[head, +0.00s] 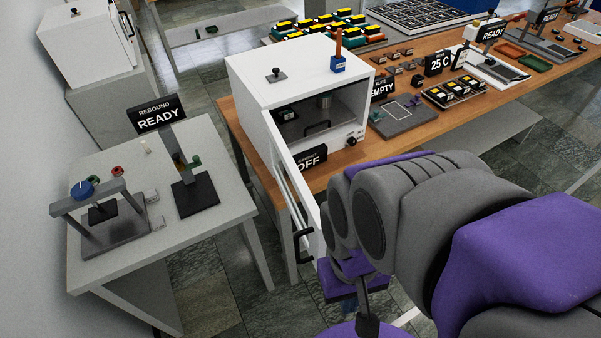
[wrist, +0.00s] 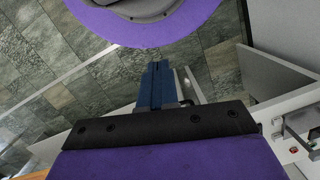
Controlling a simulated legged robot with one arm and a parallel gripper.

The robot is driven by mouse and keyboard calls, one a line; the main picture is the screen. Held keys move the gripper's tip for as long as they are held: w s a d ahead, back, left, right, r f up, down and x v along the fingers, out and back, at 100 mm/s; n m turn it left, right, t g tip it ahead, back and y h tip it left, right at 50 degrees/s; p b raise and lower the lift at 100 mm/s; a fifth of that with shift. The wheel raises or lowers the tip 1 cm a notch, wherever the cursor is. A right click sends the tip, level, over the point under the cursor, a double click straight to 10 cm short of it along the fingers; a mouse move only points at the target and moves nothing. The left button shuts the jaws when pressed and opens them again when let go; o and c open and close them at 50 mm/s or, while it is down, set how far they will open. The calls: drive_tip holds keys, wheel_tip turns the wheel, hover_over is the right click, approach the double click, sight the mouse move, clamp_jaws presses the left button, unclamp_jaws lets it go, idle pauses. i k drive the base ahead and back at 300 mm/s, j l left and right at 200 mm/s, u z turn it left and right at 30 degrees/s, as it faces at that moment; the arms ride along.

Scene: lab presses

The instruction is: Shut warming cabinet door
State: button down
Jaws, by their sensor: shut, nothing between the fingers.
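The white warming cabinet (head: 295,72) stands on the near left end of the wooden bench. Its door (head: 291,196) is swung wide open towards me, and the dark interior with a shelf shows. A black handle (head: 303,246) sits near the door's free edge. In the wrist view, my gripper (wrist: 158,68) has its blue fingers together and empty. A white panel edge, likely the door (wrist: 191,84), lies just right of the fingers; I cannot tell if they touch. In the head view, my arm hides most of the gripper, just right of the door's free edge.
A grey table (head: 225,190) with a rebound tester (head: 190,180) stands left of the door. An "OFF" sign (head: 310,160) stands by the cabinet front. A grey plate (head: 405,118) and racks crowd the bench to the right. Tiled floor lies below the door.

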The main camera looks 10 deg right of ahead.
sight(314, 240)
drive_tip(key=k+l, duration=0.2)
drive_tip(key=l, duration=0.15)
drive_tip(key=k+l, duration=0.2)
drive_tip(key=l, duration=0.15)
drive_tip(key=k+l, duration=0.15)
drive_tip(key=k, duration=0.15)
drive_tip(key=k+l, duration=0.2)
drive_tip(key=k, duration=0.15)
